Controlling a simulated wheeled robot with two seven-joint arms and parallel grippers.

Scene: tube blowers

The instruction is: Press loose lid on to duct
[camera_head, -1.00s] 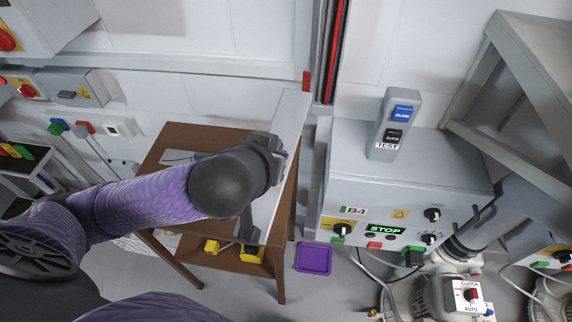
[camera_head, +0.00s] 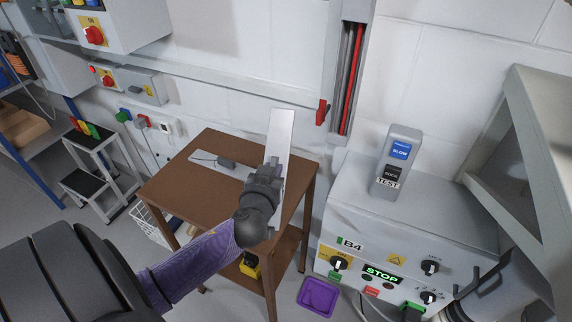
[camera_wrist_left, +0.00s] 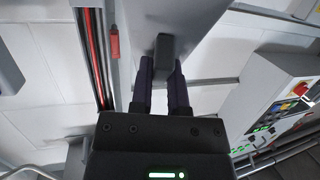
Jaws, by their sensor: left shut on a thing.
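The loose lid (camera_head: 281,140) is a long, flat, light grey strip. My left gripper (camera_head: 270,176) is shut on it and holds it up near the brown table, tilted slightly. The duct (camera_head: 333,70) is a vertical grey channel on the wall, open at the front, with red and dark cables showing inside. In the head view the lid appears left of and below the duct, apart from it. In the left wrist view, the fingers (camera_wrist_left: 164,85) close on a dark grip piece on the lid (camera_wrist_left: 172,20), and the duct's cables show at left. My right gripper is not in view.
A red tab (camera_head: 322,112) sits at the duct's lower left edge. The brown table (camera_head: 225,190) stands below, with a dark tool on it. The grey B4 box (camera_head: 410,225) with a blow/suck test switch (camera_head: 397,160) stands at right. A purple tray (camera_head: 317,297) is on the floor.

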